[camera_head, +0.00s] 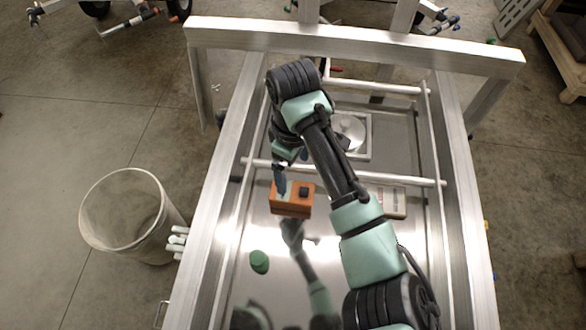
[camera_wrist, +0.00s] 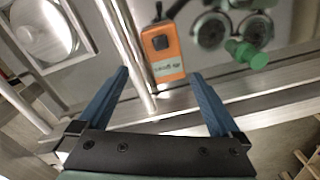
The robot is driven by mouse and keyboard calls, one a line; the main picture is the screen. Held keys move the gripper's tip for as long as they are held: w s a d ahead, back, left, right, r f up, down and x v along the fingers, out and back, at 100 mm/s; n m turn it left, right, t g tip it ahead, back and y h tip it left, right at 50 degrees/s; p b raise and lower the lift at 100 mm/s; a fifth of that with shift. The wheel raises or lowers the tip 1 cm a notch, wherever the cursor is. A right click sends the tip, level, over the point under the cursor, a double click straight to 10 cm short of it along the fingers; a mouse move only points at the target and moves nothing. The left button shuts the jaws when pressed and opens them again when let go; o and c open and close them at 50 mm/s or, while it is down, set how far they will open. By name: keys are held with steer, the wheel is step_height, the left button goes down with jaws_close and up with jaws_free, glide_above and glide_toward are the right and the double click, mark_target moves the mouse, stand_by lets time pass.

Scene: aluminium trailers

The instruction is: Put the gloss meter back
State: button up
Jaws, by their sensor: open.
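The gloss meter appears to be the orange box-shaped device (camera_head: 291,199) with a black knob on top, lying on the shiny trailer floor just in front of a crossbar. The wrist view shows the open fingers (camera_wrist: 160,74) spread wide to either side of the device's near end. I cannot tell whether they touch it.
A crossbar (camera_head: 257,163) spans the trailer beside the device. A square tray with a round disc (camera_head: 350,130) lies beyond it. A pale flat box (camera_head: 392,201) is at right, partly behind my arm. A green knob-like piece (camera_head: 259,262) lies nearer. A bin (camera_head: 125,215) stands outside, left.

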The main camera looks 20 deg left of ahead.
step_height(320, 180, up, 11)
steer(key=b, duration=0.1)
stand_by(0.3)
steer(key=w+a+r+m+t+y, duration=0.1)
steer(key=w+a+r+t+y, duration=0.2)
steer(key=a+r, duration=0.25)
steer(key=w+a+r+m+t+y, duration=0.1)
steer(key=w+a+r+t+y, duration=0.3)
steer(key=r, duration=0.3)
step_height(320, 180, up, 16)
steer(key=d+m+t+y, duration=0.2)
steer(key=m+t+y, duration=0.15)
steer(key=t, duration=0.35)
steer(key=s+d+r+m+t+h, duration=0.5)
steer(key=d+r, duration=0.3)
steer(key=d, duration=0.3)
steer(key=s+d+r+m+t+h, duration=0.6)
steer(key=s+d+r+t, duration=0.1)
steer(key=d+r+t, duration=0.1)
steer(key=d+r, duration=0.1)
steer(key=d, duration=0.1)
steer(key=shift+s+d+r, duration=0.2)
steer(key=shift+d, duration=0.2)
